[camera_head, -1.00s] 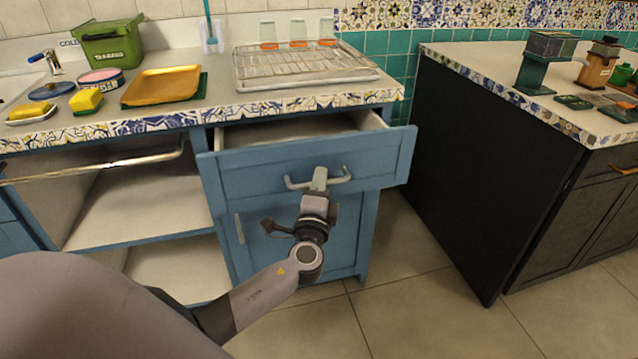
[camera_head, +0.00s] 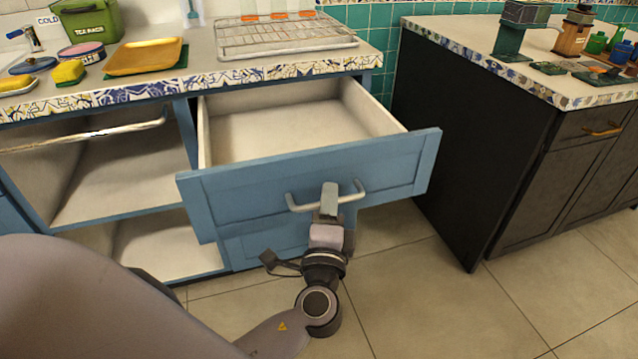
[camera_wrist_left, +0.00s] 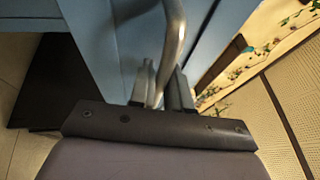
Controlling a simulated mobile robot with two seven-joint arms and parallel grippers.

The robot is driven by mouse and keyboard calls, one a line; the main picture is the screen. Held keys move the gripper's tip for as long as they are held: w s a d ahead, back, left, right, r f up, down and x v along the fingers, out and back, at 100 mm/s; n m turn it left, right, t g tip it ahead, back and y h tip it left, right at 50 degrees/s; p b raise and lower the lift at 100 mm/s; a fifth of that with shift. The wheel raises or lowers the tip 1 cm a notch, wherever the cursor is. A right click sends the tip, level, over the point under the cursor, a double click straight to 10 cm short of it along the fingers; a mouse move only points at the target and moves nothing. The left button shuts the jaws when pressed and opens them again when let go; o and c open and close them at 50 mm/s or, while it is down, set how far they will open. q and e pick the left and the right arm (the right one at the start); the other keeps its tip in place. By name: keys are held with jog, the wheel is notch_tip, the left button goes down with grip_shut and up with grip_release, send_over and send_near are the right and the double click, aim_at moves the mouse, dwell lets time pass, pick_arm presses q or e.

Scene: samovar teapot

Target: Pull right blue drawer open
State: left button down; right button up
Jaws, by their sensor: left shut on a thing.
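The right blue drawer (camera_head: 395,172) is pulled well out of the counter in the head view, and its empty pale inside shows. Its metal bar handle (camera_head: 299,204) is on the front panel. My left gripper (camera_head: 329,192) is shut on the middle of this handle. In the left wrist view the handle (camera_wrist_left: 174,40) runs down between the two fingers of my left gripper (camera_wrist_left: 163,85), in front of the blue drawer front (camera_wrist_left: 120,45). My right gripper does not show in either view.
A wire rack (camera_head: 285,35) and a yellow tray (camera_head: 145,57) lie on the counter above. A blue cupboard door is partly hidden below the drawer. A dark cabinet (camera_head: 455,140) stands to the right. Tiled floor (camera_head: 420,290) in front is clear.

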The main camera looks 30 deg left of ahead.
pick_arm(q)
jog(key=s+d, duration=0.2)
jog(key=shift+s+d, duration=0.2)
jog(key=shift+d, duration=0.2)
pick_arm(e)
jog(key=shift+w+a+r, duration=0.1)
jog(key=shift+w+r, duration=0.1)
pick_arm(q)
jog(key=c, duration=1.2)
grip_release()
jog(key=shift+o, duration=0.2)
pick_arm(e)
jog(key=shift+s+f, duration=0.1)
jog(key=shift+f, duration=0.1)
